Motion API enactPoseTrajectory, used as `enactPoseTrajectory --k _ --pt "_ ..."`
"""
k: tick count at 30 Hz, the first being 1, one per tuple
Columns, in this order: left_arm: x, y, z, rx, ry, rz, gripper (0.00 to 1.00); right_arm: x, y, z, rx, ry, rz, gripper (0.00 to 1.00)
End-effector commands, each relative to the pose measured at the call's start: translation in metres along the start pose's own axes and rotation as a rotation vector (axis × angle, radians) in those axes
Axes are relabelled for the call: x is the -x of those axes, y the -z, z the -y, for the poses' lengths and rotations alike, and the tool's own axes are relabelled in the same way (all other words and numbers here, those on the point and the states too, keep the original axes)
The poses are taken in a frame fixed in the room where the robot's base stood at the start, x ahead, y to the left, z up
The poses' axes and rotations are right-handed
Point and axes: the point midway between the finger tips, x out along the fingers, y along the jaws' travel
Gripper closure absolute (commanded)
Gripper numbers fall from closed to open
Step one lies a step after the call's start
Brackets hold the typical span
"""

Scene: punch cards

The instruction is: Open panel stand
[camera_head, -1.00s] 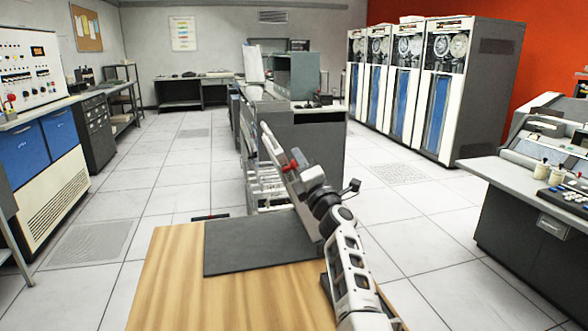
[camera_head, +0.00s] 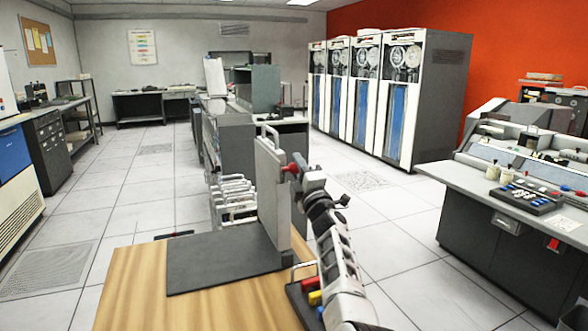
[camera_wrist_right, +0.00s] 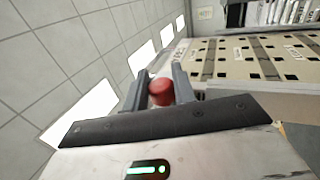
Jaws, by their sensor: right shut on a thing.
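The panel (camera_head: 271,190) is a light grey board. It stands nearly upright in the head view, seen mostly edge-on, with a handle (camera_head: 266,131) on top. Its lower end meets a dark flat plate (camera_head: 215,262) on the wooden table. A red knob (camera_head: 293,167) sits at its right side. My right gripper (camera_head: 297,171) is shut on the knob. In the right wrist view the red knob (camera_wrist_right: 160,90) lies between both fingers. A cream slotted surface (camera_wrist_right: 225,62) shows beside them. My left gripper is not in view.
The wooden table (camera_head: 128,290) fills the lower front. A dark block with coloured knobs (camera_head: 314,298) is beside my right arm. Grey cabinets (camera_head: 232,145) stand behind the panel. A console (camera_head: 510,190) stands at right, with open floor between.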

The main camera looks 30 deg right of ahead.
Motion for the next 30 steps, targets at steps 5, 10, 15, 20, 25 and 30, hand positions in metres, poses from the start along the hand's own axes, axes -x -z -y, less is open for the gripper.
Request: enactPoseTrajectory --k 5,10,15,20,25,30 --pt "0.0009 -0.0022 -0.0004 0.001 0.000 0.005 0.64 -0.0012 -0.0036 -0.0014 -0.013 -0.004 0.005 1.00" --pt "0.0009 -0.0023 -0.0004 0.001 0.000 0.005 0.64 -0.0011 -0.0050 -0.0013 -0.017 -0.004 0.008 1.00" --pt "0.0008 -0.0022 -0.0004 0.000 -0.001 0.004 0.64 -0.0010 -0.0059 -0.0013 -0.018 -0.003 0.010 1.00" --pt "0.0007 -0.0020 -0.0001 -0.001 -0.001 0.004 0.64 -0.0009 -0.0060 -0.0010 -0.018 -0.003 0.010 0.54" --pt "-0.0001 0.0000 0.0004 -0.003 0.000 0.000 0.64 -0.0006 -0.0045 0.0000 -0.017 -0.001 0.007 0.54" --pt "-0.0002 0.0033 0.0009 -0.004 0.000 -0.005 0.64 0.0023 -0.0038 0.0009 -0.015 0.001 0.006 0.54"
